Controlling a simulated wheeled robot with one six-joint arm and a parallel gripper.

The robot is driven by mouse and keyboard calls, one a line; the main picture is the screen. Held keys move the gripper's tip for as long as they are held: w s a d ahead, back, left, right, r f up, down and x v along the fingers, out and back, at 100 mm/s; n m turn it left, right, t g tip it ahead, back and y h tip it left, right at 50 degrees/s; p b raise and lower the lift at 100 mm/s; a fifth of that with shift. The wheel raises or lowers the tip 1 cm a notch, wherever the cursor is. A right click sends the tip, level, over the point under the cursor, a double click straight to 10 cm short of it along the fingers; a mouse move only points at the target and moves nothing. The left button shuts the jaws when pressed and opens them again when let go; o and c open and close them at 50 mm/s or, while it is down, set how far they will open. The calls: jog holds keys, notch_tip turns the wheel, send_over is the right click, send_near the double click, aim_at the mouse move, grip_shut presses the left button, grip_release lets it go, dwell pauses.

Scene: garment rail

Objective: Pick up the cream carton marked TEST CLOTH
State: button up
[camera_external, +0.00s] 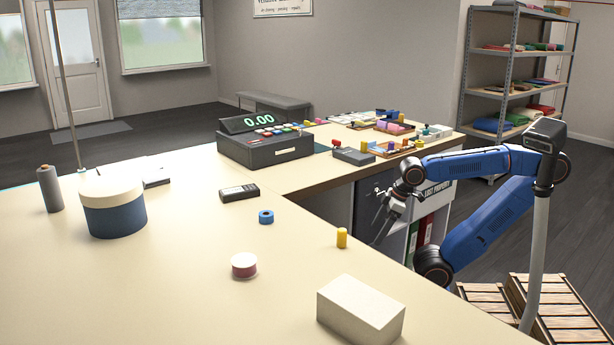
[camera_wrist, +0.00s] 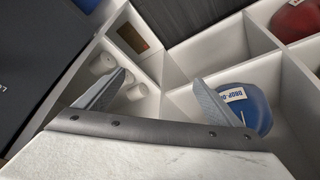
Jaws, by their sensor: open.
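A cream box (camera_external: 360,310) lies on the near right part of the counter in the external view. No writing shows on its visible faces, so I cannot tell if it is marked TEST CLOTH. My gripper (camera_external: 379,218) is beyond the counter's right edge, behind and apart from the box, in front of the shelf unit. In the wrist view my gripper (camera_wrist: 160,78) is open, with its two fingers spread and nothing between them but the shelf compartments behind. No cream carton can be made out for certain in the wrist view.
The pale counter (camera_external: 170,290) bears a yellow cylinder (camera_external: 342,238), a pink-white spool (camera_external: 244,265), a blue roll (camera_external: 266,216) and a round blue tin (camera_external: 114,208). A cubby shelf (camera_wrist: 272,70) holds a blue bag (camera_wrist: 240,102) and white rolls (camera_wrist: 103,63). Wooden pallets (camera_external: 560,310) stand at right.

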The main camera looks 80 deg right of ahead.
jog(key=w+a+r+n, duration=0.45)
jog(key=w+r, duration=0.25)
jog(key=r, duration=0.2)
jog(key=w+a+r+n+g, duration=0.1)
jog(key=w+a+r+n, duration=0.2)
jog(key=a, duration=0.5)
jog(key=w+a+r+n+g, duration=0.1)
jog(key=w+a+r+n, duration=0.3)
jog(key=a+r, duration=0.3)
jog(key=w+a+r+n+g+y, duration=0.1)
jog(key=w+a+r+n, duration=0.2)
jog(key=a, duration=0.6)
jog(key=shift+w+a+r, duration=0.2)
jog(key=shift+w+r, duration=0.35)
jog(key=shift+w, duration=0.05)
jog(key=shift+w+a+r, duration=0.15)
jog(key=shift+w+r, duration=0.4)
jog(key=a+r+n, duration=0.2)
jog(key=a+n, duration=0.2)
jog(key=a, duration=0.5)
jog(key=n+g+h, duration=0.1)
jog(key=n+g, duration=0.1)
jog(key=n, duration=0.7)
send_near(361, 299)
notch_tip(361, 299, down, 5)
jog(key=shift+w+d+f, duration=0.1)
jog(key=shift+d+f, duration=0.05)
jog(key=shift+f, duration=3.85)
